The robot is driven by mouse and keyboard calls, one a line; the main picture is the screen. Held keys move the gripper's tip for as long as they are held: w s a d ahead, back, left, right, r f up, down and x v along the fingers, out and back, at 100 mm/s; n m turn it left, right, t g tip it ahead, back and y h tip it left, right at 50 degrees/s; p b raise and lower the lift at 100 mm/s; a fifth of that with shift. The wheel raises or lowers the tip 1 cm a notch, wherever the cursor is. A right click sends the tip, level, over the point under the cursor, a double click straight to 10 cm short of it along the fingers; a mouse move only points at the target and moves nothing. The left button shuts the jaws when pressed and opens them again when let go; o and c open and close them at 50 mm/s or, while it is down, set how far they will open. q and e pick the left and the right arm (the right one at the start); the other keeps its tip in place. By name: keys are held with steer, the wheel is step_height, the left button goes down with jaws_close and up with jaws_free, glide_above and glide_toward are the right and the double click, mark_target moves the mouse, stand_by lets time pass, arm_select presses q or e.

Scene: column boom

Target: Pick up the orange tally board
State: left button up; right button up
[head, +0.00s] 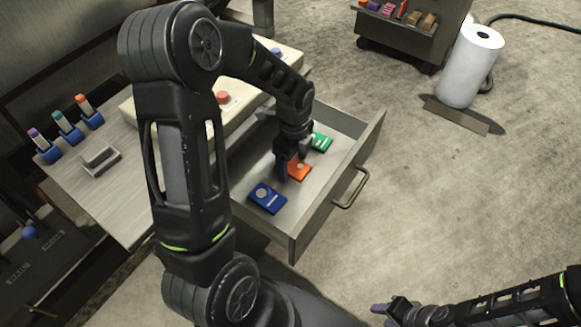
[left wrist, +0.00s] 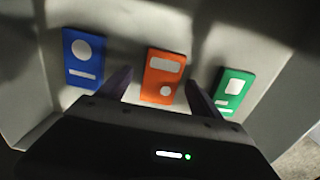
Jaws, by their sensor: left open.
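The orange tally board (head: 301,168) lies in an open drawer (head: 313,213), between a blue board (head: 267,198) and a green board (head: 321,142). In the left wrist view the orange board (left wrist: 164,77) has two white marks and lies flat on the drawer floor. My left gripper (head: 292,172) is inside the drawer at the orange board and hides part of it in the head view. In the left wrist view its fingers (left wrist: 158,88) are spread, one on each side of the orange board, with gaps between. My right gripper (head: 385,314) is low at the picture's bottom right, away from the drawer.
A bench top (head: 117,193) with several small holders stands left of the drawer. A white roll (head: 471,66) and a cart (head: 412,38) stand on the floor behind.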

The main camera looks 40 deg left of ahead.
mark_target(293, 166)
arm_select(q)
steer(key=c, duration=1.4)
steer(key=shift+r, duration=0.1)
step_height(293, 166, up, 10)
steer(key=shift+f, duration=0.1)
stand_by(0.5)
